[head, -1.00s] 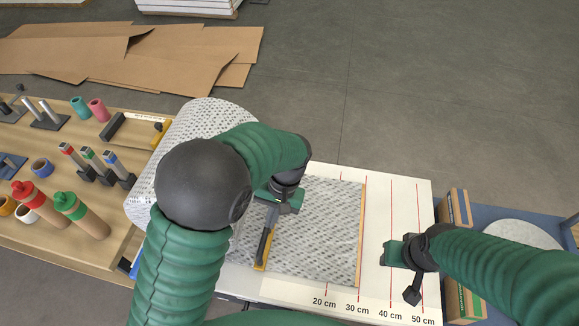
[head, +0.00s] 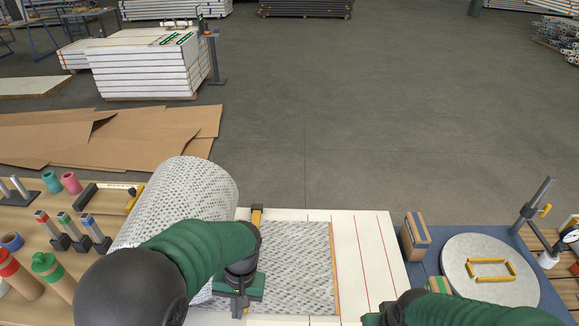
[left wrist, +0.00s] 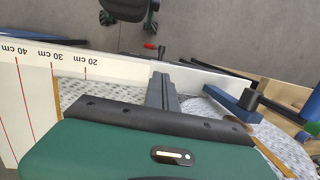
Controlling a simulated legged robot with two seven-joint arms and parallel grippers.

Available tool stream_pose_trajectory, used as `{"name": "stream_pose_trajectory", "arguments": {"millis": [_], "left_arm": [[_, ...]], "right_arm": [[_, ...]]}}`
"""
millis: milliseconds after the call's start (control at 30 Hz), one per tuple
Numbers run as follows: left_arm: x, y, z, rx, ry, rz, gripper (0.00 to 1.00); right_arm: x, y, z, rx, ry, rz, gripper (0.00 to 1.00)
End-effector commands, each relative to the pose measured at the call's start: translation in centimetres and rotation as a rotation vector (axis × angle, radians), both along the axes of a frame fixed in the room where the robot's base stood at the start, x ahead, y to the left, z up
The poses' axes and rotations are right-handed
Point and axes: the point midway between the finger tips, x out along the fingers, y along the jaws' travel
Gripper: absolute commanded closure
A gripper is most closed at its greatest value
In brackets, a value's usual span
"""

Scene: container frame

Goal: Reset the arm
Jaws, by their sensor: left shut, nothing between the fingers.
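My left gripper (head: 240,306) is shut and empty above the speckled sheet (head: 300,270) on the white measuring table. Its closed dark fingers also show in the left wrist view (left wrist: 161,90), in front of the sheet and the table edge.
The speckled roll (head: 190,195) lies left of the sheet. A wooden bench (head: 30,222) at left holds bottles and tools. A blue table (head: 430,272) at right carries a round disc (head: 515,288) and a cardboard box (head: 414,238).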

Motion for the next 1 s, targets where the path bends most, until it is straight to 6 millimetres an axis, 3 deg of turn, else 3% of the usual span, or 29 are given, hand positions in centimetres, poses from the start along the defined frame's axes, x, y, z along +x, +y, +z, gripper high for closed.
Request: {"name": "stream_pose_trajectory", "arguments": {"millis": [233,567,1000], "left_arm": [[-2.0,2.7,-0.6,-0.086,-0.113,0.018,1.0],[-6.4,6.8,-1.5,-0.147,-0.346,0.031,1.0],[-6.8,7.1,-1.5,-0.147,-0.372,0.03,1.0]], "right_arm": [[0.0,0.0,-1.7,0.0,0.001,0.0,0.6],[0.0,0.0,-4.0,0.0,0.001,0.0,0.6],[0.0,0.0,-4.0,0.0,0.001,0.0,0.6]]}}
